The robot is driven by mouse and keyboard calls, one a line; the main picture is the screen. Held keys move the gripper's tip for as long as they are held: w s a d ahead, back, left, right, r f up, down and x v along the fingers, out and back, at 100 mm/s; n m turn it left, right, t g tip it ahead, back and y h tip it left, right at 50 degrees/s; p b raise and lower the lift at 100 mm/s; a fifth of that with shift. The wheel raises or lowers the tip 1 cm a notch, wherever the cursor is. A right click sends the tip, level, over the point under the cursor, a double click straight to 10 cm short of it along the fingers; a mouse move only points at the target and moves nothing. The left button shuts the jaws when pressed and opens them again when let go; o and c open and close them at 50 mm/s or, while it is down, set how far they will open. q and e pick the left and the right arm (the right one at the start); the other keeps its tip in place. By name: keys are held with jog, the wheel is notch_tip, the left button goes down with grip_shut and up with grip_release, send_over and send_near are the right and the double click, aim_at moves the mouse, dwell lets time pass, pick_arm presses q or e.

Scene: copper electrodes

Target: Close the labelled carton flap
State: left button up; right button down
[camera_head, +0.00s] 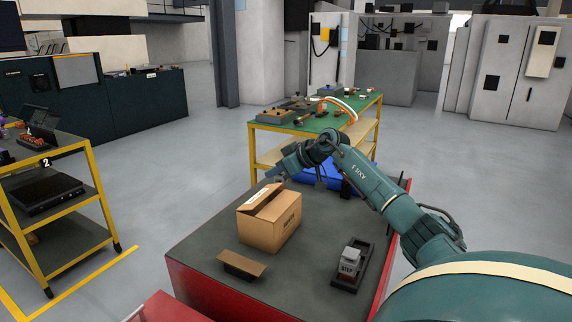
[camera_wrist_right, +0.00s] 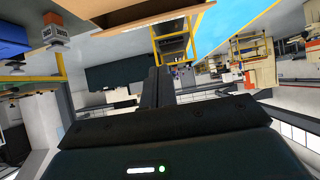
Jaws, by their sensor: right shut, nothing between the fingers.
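The cardboard carton (camera_head: 268,230) stands on the dark top of a red cabinet in the head view. Its flap (camera_head: 262,197), with a white label, is tilted up rather than lying flat, and a dark gap shows beneath it. My right gripper (camera_head: 274,176) is just above and behind the carton, apart from the flap as far as I can tell. In the right wrist view its fingers (camera_wrist_right: 160,88) are shut and empty, and cardboard (camera_wrist_right: 105,24) shows along the top. My left gripper is not in view.
A small brown-topped block (camera_head: 242,264) and a black tray with a grey block (camera_head: 350,262) share the cabinet top (camera_head: 300,277). A blue bin (camera_head: 318,178) lies behind, partly hidden by my arm. A green-topped bench (camera_head: 290,128) stands beyond it.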

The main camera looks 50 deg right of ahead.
aim_at(276, 203)
jog(key=x, duration=0.3)
jog(key=shift+a, duration=0.1)
jog(key=shift+s+f, duration=0.15)
jog(key=shift+f, duration=0.45)
jog(key=shift+s+f, duration=0.2)
jog(key=shift+f, duration=0.35)
jog(key=shift+s+d+f, duration=0.1)
jog(key=shift+f, duration=0.25)
jog(key=shift+s+d+f, duration=0.15)
jog(key=shift+f, duration=0.2)
jog(key=shift+s+f+t+b, duration=0.3)
jog(key=shift+s+f+t, duration=0.1)
jog(key=shift+f+t, duration=0.35)
jog(key=shift+s+d+f+t+y+b, duration=0.15)
jog(key=shift+f+t+y+b, duration=0.2)
jog(key=shift+t, duration=0.3)
jog(key=shift+s+d+f+t+y+b, duration=0.15)
jog(key=shift+f+t+y+b, duration=0.1)
jog(key=shift+f+t+b, duration=0.25)
jog(key=shift+r, duration=0.2)
jog(key=shift+a, duration=0.1)
